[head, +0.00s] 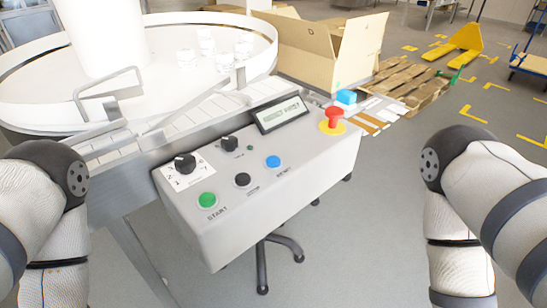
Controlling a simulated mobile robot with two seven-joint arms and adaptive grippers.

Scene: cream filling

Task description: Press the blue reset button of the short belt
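The blue reset button (273,161) sits on the sloped top of the white control box (240,205), right of a black button (242,180) and a green start button (207,199). A lettered label lies just below it. Nothing covers the button. My two arms show at the left and right picture edges, apart from the box. Neither of my grippers is in view.
A red emergency stop (333,117) on a yellow disc stands at the box's right end. Two black knobs and a small display (282,113) sit behind the buttons. A belt (190,118) and round white table (150,75) lie behind. A cardboard box (320,50) stands behind right.

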